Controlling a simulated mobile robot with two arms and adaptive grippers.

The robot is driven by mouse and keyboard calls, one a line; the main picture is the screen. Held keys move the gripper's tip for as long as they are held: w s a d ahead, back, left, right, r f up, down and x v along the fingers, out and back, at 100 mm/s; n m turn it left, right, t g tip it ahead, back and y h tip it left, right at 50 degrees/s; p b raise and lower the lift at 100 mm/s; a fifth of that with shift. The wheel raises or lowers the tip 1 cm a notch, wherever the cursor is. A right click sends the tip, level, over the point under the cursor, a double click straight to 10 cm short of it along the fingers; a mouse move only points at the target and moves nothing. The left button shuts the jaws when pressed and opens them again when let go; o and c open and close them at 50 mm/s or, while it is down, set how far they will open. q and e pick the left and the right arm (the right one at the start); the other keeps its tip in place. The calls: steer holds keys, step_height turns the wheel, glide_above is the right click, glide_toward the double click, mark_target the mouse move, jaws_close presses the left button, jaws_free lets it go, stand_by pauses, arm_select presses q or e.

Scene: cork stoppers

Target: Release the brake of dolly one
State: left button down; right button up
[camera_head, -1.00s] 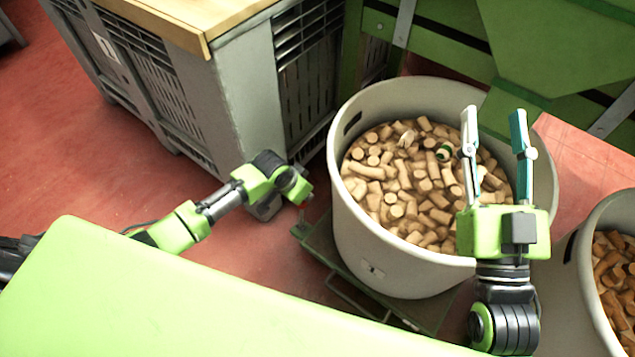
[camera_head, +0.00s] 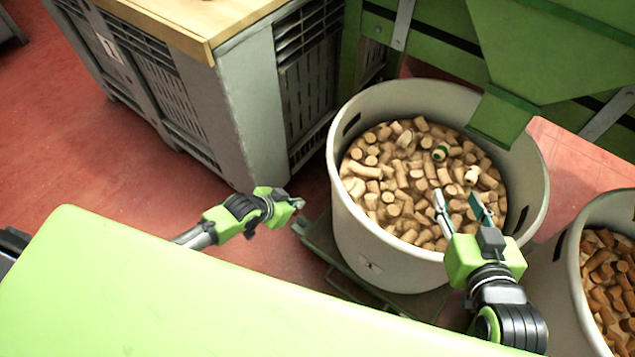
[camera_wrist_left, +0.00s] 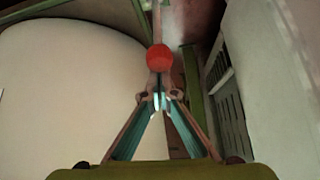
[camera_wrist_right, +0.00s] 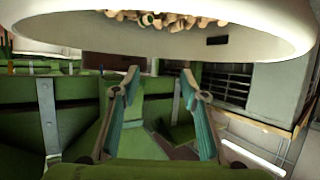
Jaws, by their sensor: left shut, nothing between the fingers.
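A green dolly (camera_head: 318,243) stands on the red floor under a large cream tub (camera_head: 385,268) full of corks. In the left wrist view a red ball knob (camera_wrist_left: 159,58) sits on a thin upright lever beside the tub's pale wall (camera_wrist_left: 75,90). My left gripper (camera_head: 298,204) is low beside the tub's left side. In its wrist view its fingertips (camera_wrist_left: 159,101) are shut and empty, just below the knob in the picture; I cannot tell whether they touch it. My right gripper (camera_head: 456,198) is open and empty at the tub's near right rim.
A grey slatted crate (camera_head: 235,110) with a wooden top (camera_head: 190,22) stands behind my left gripper. A second cork tub (camera_head: 590,320) is at the right edge. Green machinery (camera_head: 560,60) stands behind the tubs. Red floor (camera_head: 60,135) is free at the left.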

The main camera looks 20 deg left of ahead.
arm_select(q)
steer(key=shift+t+h, duration=0.3)
steer(key=shift+t, duration=0.5)
steer(key=s, duration=0.1)
steer(key=s+a+f, duration=0.1)
steer(key=s, duration=0.1)
steer(key=s+p, duration=0.1)
steer(key=shift+s+a+f, duration=0.2)
steer(key=shift+s+a, duration=0.15)
arm_select(e)
steer(key=s+f+g, duration=0.1)
steer(key=s+d+f+g, duration=0.1)
steer(key=s+f, duration=0.1)
steer(key=f, duration=0.1)
steer(key=shift+s+d+f+g+h, duration=0.1)
steer(key=shift+d+g+h, duration=0.15)
steer(key=shift+g+h, duration=0.15)
arm_select(q)
steer(key=shift+s+f, duration=0.1)
steer(key=shift+f, duration=0.05)
steer(key=v, duration=1.2)
steer(key=shift+w+r, duration=0.3)
steer(key=shift+r, duration=0.1)
steer(key=shift+d, duration=0.1)
